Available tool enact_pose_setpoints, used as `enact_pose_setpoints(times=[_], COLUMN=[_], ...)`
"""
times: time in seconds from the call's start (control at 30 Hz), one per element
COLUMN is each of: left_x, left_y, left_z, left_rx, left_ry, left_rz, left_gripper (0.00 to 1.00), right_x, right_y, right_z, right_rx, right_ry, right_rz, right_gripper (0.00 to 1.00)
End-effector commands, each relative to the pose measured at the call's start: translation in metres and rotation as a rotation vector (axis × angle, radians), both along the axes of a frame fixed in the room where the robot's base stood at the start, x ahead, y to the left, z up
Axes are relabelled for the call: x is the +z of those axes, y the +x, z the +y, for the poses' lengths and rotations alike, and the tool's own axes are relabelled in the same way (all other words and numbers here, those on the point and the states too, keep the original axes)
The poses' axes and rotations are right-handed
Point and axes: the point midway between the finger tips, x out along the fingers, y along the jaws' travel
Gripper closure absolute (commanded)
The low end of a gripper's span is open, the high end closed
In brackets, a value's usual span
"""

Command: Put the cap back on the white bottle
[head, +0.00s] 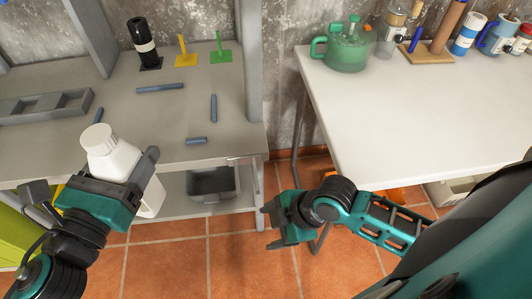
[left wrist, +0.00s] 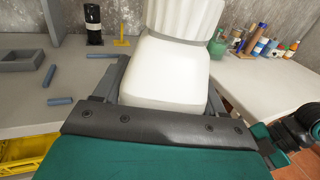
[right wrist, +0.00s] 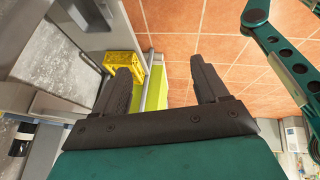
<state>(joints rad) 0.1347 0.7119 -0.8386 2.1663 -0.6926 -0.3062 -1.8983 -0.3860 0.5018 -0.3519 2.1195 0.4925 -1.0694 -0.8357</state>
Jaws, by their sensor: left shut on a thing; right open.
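The white bottle (head: 118,163) is held off the table, slightly tilted, in front of the left workbench. My left gripper (head: 122,182) is shut around its body; the body (left wrist: 165,75) also fills the middle of the left wrist view. A white ribbed cap (head: 97,138) sits on top of the bottle; its lower part (left wrist: 185,18) shows in the left wrist view. I cannot tell how tightly it is seated. My right gripper (head: 270,225) is open and empty above the tiled floor, right of the bottle and apart from it. Its fingers (right wrist: 160,72) are spread in the right wrist view.
The grey workbench (head: 60,75) carries a black bottle (head: 142,45), yellow and green stands, several blue-grey rods and a grey tray. A grey bin (head: 212,184) sits on its lower shelf. The white table (head: 420,105) at right holds a green pot (head: 347,50) and several containers.

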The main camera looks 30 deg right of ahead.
Motion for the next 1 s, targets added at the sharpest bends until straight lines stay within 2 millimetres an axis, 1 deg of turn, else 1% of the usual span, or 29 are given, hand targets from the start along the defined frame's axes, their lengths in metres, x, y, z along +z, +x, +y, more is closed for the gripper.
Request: enact_pose_setpoints(times=[0.03,0.1,0.2,0.3,0.4,0.5,0.6,1.0], left_x=[0.001,0.001,0.001,0.001,0.001,0.001,0.001,0.003], left_y=[0.000,0.000,0.000,0.000,0.000,0.000,0.000,0.000], left_z=[0.000,0.000,0.000,0.000,0.000,0.000,0.000,0.000], left_rx=[-0.001,-0.001,-0.001,-0.001,-0.001,-0.001,-0.001,0.000], left_ry=[-0.001,-0.001,-0.001,-0.001,-0.001,-0.001,-0.001,-0.004], left_rz=[-0.003,-0.003,-0.003,-0.003,-0.003,-0.003,-0.003,-0.006], left_gripper=[1.00,1.00,1.00,1.00,1.00,1.00,1.00,1.00], right_x=[-0.010,-0.018,-0.022,-0.022,-0.022,-0.021,-0.019,-0.018], right_y=[-0.007,-0.002,0.012,0.022,0.028,0.030,0.032,0.033], right_z=[-0.014,-0.026,-0.029,-0.030,-0.031,-0.030,-0.031,-0.030], right_rx=[-0.084,-0.259,-0.490,-0.675,-0.812,-0.901,-0.950,-0.973], right_ry=[-0.011,0.022,0.123,0.233,0.331,0.406,0.454,0.479], right_rz=[-0.002,-0.043,-0.102,-0.150,-0.188,-0.213,-0.229,-0.235], right_gripper=[0.27,0.27,0.27,0.27,0.27,0.27,0.27,0.27])
